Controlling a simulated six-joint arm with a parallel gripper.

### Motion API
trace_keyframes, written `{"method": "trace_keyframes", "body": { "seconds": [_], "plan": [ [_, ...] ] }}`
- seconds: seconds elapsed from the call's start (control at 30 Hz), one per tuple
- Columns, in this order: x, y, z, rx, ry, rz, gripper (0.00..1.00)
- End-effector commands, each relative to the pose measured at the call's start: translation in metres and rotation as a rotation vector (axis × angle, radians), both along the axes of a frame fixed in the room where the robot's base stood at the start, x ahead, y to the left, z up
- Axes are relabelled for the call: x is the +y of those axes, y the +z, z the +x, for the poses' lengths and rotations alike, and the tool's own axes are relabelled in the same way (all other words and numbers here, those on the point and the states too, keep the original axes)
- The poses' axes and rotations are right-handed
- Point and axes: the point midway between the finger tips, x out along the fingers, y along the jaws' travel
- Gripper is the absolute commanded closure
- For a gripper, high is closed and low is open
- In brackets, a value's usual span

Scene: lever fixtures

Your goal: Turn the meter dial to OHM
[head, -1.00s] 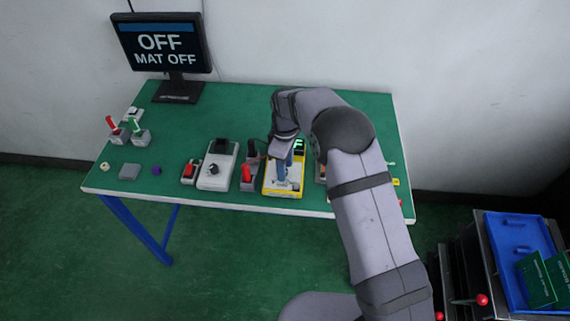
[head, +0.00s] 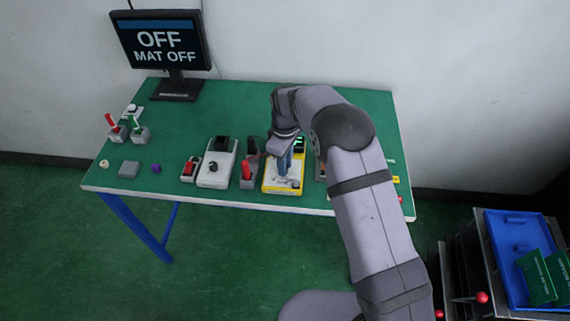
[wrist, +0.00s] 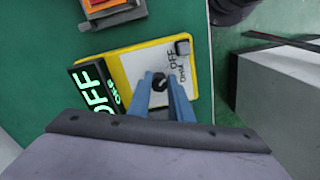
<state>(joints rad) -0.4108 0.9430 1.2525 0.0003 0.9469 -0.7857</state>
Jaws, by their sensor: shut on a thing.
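The yellow-edged meter (head: 284,186) lies on the green table near its front edge, and it also shows in the wrist view (wrist: 196,48). Its black dial (wrist: 159,82) sits between the blue fingers of my gripper (wrist: 160,88). My gripper also shows in the head view (head: 283,178), pointing down at the meter's face. The gripper is shut on the dial. The meter's display (wrist: 95,92) reads OFF in green. A label on the face near the dial also reads OFF; the other markings are too small or covered to read surely.
A monitor (head: 161,40) at the back left reads "OFF MAT OFF". A fixture with a red lever (head: 247,171) stands close left of the meter, with a grey-white box (head: 217,170) beyond it. Other small switches stand at the left. The table's back middle is clear.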

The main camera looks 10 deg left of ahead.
Motion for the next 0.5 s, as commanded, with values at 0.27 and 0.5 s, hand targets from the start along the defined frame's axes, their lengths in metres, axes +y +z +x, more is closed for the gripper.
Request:
{"method": "trace_keyframes", "body": {
  "seconds": [0.27, 0.5],
  "plan": [
    [0.0011, 0.0002, -0.0005, -0.001, -0.213, 0.000, 1.00],
    [0.0019, 0.0006, -0.0009, -0.003, -0.414, 0.001, 1.00]
  ]
}}
